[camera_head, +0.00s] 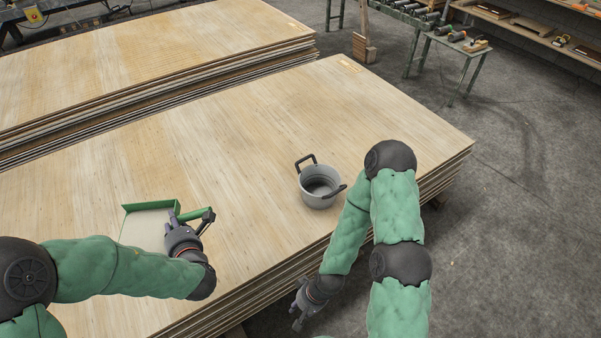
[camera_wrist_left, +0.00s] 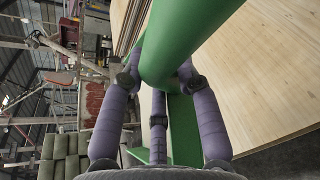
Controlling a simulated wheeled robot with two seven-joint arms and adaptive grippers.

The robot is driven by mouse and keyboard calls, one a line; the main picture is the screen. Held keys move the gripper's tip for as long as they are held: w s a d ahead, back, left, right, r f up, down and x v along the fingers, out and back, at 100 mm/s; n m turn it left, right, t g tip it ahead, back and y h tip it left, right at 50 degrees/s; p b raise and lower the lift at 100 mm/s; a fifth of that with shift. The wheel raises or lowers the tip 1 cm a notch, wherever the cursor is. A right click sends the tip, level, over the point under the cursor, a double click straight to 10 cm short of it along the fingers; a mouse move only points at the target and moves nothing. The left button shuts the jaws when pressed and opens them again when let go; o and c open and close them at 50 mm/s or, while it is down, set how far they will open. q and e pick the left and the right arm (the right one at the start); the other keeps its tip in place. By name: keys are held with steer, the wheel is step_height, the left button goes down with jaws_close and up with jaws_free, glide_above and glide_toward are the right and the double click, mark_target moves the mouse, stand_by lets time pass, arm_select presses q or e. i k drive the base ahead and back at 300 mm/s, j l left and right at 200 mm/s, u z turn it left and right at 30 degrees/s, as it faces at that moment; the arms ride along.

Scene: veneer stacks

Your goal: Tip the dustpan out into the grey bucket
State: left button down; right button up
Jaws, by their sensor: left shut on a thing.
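The dustpan (camera_head: 146,227), with green walls and a pale inside, is at the left over the veneer stack. I cannot tell whether it touches the stack, and no contents can be made out. My left gripper (camera_head: 188,222) is shut on its green handle; the handle (camera_wrist_left: 185,40) runs between the purple fingers in the left wrist view. The grey bucket (camera_head: 318,190) stands upright on the stack, right of the dustpan and apart from it. It has dark handles. My right gripper (camera_head: 299,306) looks open and empty, low beyond the stack's front edge.
The near veneer stack (camera_head: 250,140) is bare between dustpan and bucket. A second stack (camera_head: 150,50) lies behind it. A small roller table (camera_head: 455,45) and a shelf (camera_head: 535,30) stand at the far right. The floor to the right is clear.

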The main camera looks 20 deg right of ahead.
mark_target(319, 184)
steer(key=l+z, duration=0.15)
steer(key=l, duration=0.25)
steer(key=i+l+z, duration=0.1)
steer(key=l, duration=0.3)
steer(key=i+l+z, duration=0.15)
steer(key=l, duration=0.2)
steer(key=i+l+z, duration=0.1)
steer(key=l, duration=0.3)
steer(key=i+l+z, duration=0.15)
steer(key=l, duration=0.2)
steer(key=i+z, duration=0.15)
steer(key=i, duration=0.35)
